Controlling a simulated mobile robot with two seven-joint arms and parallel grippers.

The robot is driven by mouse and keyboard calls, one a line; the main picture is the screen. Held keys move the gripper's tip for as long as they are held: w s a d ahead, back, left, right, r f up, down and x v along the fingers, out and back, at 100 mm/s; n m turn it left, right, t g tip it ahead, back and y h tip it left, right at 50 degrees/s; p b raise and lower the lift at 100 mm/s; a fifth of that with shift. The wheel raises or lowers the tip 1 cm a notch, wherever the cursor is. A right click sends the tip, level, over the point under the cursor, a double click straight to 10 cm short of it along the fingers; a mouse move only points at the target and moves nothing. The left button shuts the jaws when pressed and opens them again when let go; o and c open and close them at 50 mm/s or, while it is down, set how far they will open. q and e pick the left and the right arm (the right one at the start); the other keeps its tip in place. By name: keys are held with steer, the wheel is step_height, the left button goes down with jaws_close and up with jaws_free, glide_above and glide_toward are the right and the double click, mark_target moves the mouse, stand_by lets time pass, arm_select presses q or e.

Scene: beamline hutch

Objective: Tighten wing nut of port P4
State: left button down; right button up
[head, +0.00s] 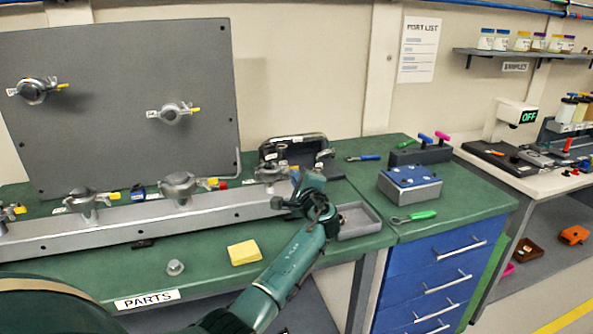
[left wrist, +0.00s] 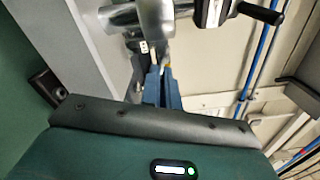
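Several silver clamped ports sit along a metal rail (head: 135,222) on the bench, with small labels too small to read. The rightmost rail port (head: 270,173) stands beside my left gripper (head: 303,190), which covers its right side, where its wing nut would be. In the left wrist view, the blue fingers of my left gripper (left wrist: 161,85) point at a silver port clamp (left wrist: 152,18) with a white tag. A small yellow bit shows at the fingertips. I cannot tell whether the fingers are closed on it. I cannot read which port is P4. My right gripper is not in view.
A grey panel (head: 125,60) with two more ports stands behind the rail. A grey tray (head: 358,222) lies right of my left gripper and a black case (head: 292,150) behind it. A yellow pad (head: 243,252) and a small clear knob (head: 175,267) lie on the front bench.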

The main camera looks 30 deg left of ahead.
arm_select(q)
steer(key=shift+s+f+m+p, duration=0.1)
steer(key=shift+f+m+p, duration=0.2)
steer(key=shift+m+p, duration=0.65)
steer(key=shift+m, duration=0.35)
steer(key=c, duration=2.1)
jaws_free()
steer(key=shift+o, duration=0.9)
steer(key=shift+r, duration=0.1)
steer(key=b+v, duration=0.1)
steer(key=v, duration=1.2)
steer(key=shift+d, duration=0.15)
